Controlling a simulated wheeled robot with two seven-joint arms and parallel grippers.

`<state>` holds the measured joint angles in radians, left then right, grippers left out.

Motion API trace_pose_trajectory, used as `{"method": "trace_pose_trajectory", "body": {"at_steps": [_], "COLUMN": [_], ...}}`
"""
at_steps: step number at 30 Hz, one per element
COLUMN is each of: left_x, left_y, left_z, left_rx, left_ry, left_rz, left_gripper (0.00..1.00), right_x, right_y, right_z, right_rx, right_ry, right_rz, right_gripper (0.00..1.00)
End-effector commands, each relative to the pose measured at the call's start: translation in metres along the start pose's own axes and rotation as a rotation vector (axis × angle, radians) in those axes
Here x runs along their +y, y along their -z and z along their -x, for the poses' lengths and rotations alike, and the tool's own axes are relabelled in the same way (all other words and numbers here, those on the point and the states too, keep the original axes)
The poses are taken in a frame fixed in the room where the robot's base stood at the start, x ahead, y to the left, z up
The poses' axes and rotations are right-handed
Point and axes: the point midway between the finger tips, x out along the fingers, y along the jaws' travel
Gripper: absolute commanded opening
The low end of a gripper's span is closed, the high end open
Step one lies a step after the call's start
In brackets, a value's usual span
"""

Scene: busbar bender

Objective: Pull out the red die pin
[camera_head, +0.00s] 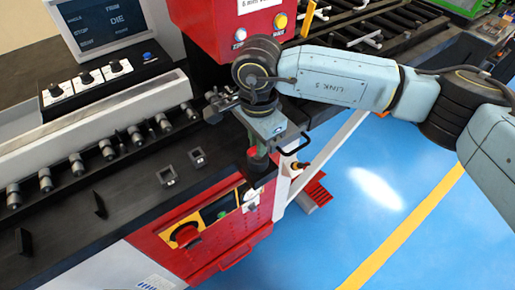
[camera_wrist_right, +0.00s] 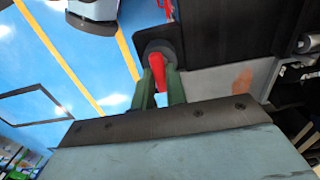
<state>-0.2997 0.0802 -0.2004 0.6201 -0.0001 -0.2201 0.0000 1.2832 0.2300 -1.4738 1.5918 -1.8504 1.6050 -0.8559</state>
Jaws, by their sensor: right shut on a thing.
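The red die pin (camera_wrist_right: 157,69) shows in the right wrist view, standing out of a dark block (camera_wrist_right: 173,33) with a grey round collar around it. My right gripper (camera_wrist_right: 159,84) has its two green fingers on either side of the pin and is shut on it. In the head view my right gripper (camera_head: 258,152) points down at the front corner of the bender, over a dark block. My left gripper is in neither view.
A red machine head (camera_head: 213,22) stands behind. Blue floor (camera_head: 400,205) is open at the right.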

Motion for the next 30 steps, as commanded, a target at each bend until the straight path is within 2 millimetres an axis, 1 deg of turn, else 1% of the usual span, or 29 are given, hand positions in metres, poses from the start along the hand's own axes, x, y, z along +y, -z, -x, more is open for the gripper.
{"method": "trace_pose_trajectory", "body": {"at_steps": [5, 30], "left_x": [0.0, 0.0], "left_y": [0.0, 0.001], "left_z": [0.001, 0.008], "left_rx": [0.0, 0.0], "left_ry": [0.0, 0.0], "left_rz": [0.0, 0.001], "left_gripper": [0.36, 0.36], "right_x": [0.0, 0.0], "right_y": [0.0, 0.0], "right_z": [0.002, 0.028], "right_rx": [0.0, 0.0], "right_ry": [0.0, 0.001], "right_rz": [0.0, -0.001], "right_gripper": [0.0, 0.0]}}
